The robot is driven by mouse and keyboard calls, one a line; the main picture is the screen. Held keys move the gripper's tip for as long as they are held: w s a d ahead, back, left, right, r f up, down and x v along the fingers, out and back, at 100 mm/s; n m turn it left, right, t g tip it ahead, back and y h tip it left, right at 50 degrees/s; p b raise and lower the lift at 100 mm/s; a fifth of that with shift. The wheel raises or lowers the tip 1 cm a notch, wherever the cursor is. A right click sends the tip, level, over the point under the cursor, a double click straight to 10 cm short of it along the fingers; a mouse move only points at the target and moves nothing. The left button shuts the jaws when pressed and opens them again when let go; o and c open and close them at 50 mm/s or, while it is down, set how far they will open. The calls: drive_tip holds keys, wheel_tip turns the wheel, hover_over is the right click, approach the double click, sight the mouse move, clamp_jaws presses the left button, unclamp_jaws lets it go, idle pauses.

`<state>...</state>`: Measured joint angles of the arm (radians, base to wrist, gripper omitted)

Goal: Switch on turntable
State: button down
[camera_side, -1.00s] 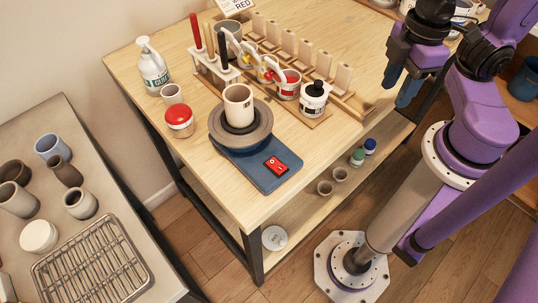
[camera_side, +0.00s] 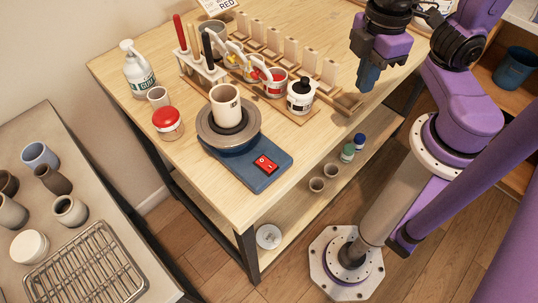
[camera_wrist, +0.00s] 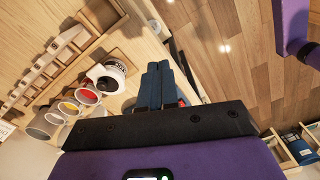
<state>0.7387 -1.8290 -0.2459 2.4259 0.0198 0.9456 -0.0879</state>
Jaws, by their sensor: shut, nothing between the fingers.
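The turntable (camera_side: 203,136) stands on the wooden table, a grey disc on a blue base. A beige cup (camera_side: 225,106) stands upright on its disc. A red rocker switch (camera_side: 265,165) is set in the front right end of the blue base. My gripper (camera_side: 366,88) is above the table's right edge in the side view, to the right of and higher than the switch. Its blue fingers are together and empty; they also show in the wrist view (camera_wrist: 158,68). In the wrist view the fingers hide most of what lies behind them, with a little red beside them.
A black-capped white bottle (camera_side: 300,98), paint cups (camera_side: 276,85) and a wooden rack (camera_side: 290,50) stand behind the turntable. A red-lidded jar (camera_side: 168,124) is left of it. The tabletop right of the blue base is clear.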

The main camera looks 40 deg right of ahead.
drive_tip(key=w+a+r+n, duration=0.2)
drive_tip(key=w+a, duration=0.3)
drive_tip(key=a, duration=0.4)
drive_tip(key=n+g, duration=0.1)
drive_tip(key=n, duration=0.2)
hover_over(271, 167)
drive_tip(key=w, duration=0.2)
drive_tip(key=shift+r, duration=0.25)
drive_tip(key=shift+f, duration=0.1)
drive_tip(key=f, duration=0.4)
drive_tip(key=s+f, duration=0.1)
drive_tip(key=f, duration=0.8)
drive_tip(key=shift+s+f, duration=0.35)
drive_tip(key=shift+f, duration=0.05)
